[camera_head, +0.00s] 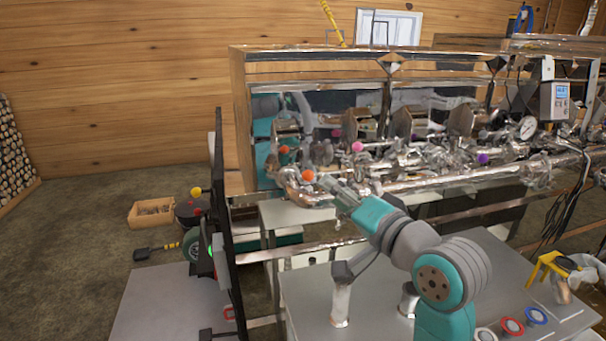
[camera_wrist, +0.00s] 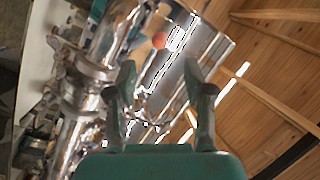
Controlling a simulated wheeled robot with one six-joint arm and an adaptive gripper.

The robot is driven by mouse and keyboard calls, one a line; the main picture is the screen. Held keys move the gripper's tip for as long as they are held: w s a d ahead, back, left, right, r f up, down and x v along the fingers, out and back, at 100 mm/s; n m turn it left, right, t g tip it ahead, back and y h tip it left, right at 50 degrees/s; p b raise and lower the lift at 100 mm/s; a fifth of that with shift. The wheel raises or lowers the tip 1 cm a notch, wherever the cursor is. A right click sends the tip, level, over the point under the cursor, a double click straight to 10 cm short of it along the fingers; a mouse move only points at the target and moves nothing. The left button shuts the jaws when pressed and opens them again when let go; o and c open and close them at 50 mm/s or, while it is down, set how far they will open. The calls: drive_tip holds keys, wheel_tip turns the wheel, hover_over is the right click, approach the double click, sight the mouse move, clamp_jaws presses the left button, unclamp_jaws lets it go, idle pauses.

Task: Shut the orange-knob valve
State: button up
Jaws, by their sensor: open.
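The orange knob (camera_head: 308,175) of the valve shows in the head view at the left end of the shiny pipework, just past the end of my gripper (camera_head: 326,182). An orange ball (camera_wrist: 159,40) also shows in the wrist view, beyond the fingertips and roughly between their lines. My gripper (camera_wrist: 160,76) is open, with nothing between its two fingers. The fingers and the knob look apart, but the exact gap is hard to judge. The valve's handle and body are mostly hidden by my gripper and the glare.
The steel evaporator wall (camera_head: 340,100) behind mirrors the knob and my arm. A pink knob (camera_head: 357,146) and a purple knob (camera_head: 482,158) sit farther right on the pipes. A black upright panel (camera_head: 220,225) stands at left. A wooden crate (camera_head: 152,213) lies on the floor.

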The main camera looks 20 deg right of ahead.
sight(312, 178)
drive_tip(key=x, duration=0.9)
drive_tip(key=shift+w, duration=0.2)
clamp_jaws()
